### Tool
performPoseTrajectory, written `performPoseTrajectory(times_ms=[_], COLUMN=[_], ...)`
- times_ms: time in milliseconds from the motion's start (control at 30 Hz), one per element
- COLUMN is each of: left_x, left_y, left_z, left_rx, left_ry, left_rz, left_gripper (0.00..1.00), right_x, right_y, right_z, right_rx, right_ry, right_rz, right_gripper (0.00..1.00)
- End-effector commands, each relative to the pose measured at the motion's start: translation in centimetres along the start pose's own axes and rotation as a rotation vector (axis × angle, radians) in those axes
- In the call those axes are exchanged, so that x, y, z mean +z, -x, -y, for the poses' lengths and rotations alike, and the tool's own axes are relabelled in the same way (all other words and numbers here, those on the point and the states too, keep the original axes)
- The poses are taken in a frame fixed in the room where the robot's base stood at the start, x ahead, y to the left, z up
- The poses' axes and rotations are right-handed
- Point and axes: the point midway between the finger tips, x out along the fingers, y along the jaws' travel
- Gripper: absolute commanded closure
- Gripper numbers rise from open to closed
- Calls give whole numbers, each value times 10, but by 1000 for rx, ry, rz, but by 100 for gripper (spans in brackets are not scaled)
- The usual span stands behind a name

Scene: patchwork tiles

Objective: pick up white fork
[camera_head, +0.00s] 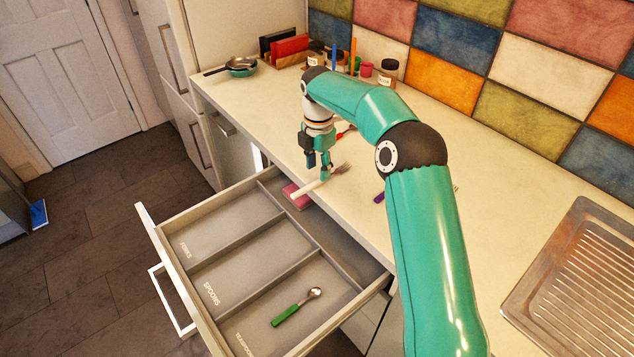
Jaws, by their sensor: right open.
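The white fork (308,187) lies near the front edge of the counter, above the open drawer. Its white handle points to the lower left and its metal tines to the upper right. My right gripper (321,172) is open and points down, with its fingertips right at the fork where handle and tines meet. Part of the fork is hidden by the fingers, and I cannot tell whether they touch it. My left gripper is not in view.
The open drawer (180,272) has labelled compartments; a green-handled spoon (297,307) lies in the nearest. A pink block (296,196) sits beside the fork handle. A purple-handled utensil (379,198) is partly behind my arm. Jars (388,72) stand at the back. A sink drainer (585,285) is right.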

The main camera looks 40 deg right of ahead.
Motion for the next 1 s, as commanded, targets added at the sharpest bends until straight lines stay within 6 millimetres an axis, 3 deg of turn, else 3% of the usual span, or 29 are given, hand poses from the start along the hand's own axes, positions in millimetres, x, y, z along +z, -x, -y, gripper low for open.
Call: performPoseTrajectory(times_ms=[300, 567, 833, 1000], left_x=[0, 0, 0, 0], left_y=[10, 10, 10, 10], left_z=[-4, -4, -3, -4], left_rx=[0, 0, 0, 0], left_ry=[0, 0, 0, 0], left_rz=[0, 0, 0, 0], left_gripper=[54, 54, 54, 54], right_x=[2, 2, 2, 2], right_y=[-39, -42, -42, -42], right_z=[-4, -4, -4, -4], right_rx=[-3, -2, -2, -2], right_ry=[-1, 0, 0, 0], right_rz=[-1, 0, 0, 0], right_gripper=[54, 54, 99, 100])
